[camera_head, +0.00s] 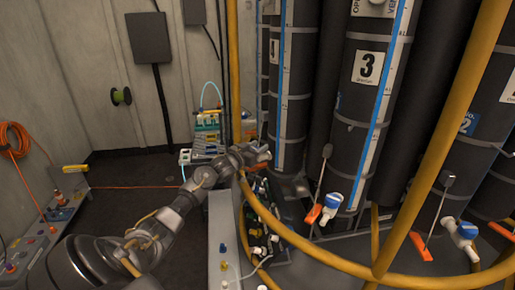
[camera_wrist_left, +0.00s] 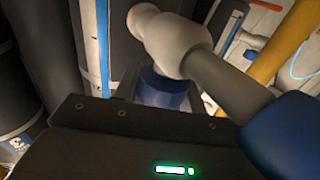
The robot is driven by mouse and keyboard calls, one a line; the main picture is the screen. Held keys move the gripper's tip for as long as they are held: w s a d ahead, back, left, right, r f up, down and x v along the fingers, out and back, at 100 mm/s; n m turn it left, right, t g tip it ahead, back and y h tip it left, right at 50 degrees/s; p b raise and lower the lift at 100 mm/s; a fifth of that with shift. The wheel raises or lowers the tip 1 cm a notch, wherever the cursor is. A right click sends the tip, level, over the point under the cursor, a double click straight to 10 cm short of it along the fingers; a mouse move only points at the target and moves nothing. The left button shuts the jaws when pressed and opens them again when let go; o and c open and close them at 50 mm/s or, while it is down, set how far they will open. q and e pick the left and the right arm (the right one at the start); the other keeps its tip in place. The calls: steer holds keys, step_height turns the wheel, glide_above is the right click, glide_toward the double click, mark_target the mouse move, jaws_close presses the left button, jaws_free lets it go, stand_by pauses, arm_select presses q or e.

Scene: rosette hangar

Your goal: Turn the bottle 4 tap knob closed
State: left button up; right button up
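Bottle 4 (camera_head: 296,85) is a dark cylinder with a blue-and-white strip and a "4" label, behind my left gripper (camera_head: 260,156). My left arm reaches in from the lower left, and its gripper is at the bottle's lower left side. In the head view I cannot make out the bottle 4 tap knob behind the gripper. In the left wrist view a pale tap body (camera_wrist_left: 178,42) with a blue collar (camera_wrist_left: 162,88) is close ahead, and a grey stem runs to a large blue part (camera_wrist_left: 285,135) at right. The fingertips are not clear. My right gripper is not in view.
Bottle 3 (camera_head: 364,110) has a white-and-blue tap (camera_head: 331,205) and an orange lever (camera_head: 313,215). A thick yellow hose (camera_head: 310,240) loops across the front. An orange cable reel (camera_head: 14,138) hangs at left. Dark floor at left is mostly clear.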

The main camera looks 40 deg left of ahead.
arm_select(q)
steer(key=c, duration=0.5)
steer(key=m+h+b, duration=0.2)
steer(key=h, duration=0.1)
steer(key=shift+f+h, duration=0.15)
steer(key=shift+h, duration=0.25)
steer(key=shift+o, duration=0.2)
steer(key=shift+d+m+h+b, duration=0.2)
steer(key=shift+m+h+b, duration=0.2)
steer(key=shift+m, duration=0.1)
steer(key=shift+r, duration=0.2)
steer(key=o, duration=1)
steer(key=shift+c, duration=0.2)
steer(key=shift+s+f, duration=0.1)
steer(key=shift+s, duration=0.05)
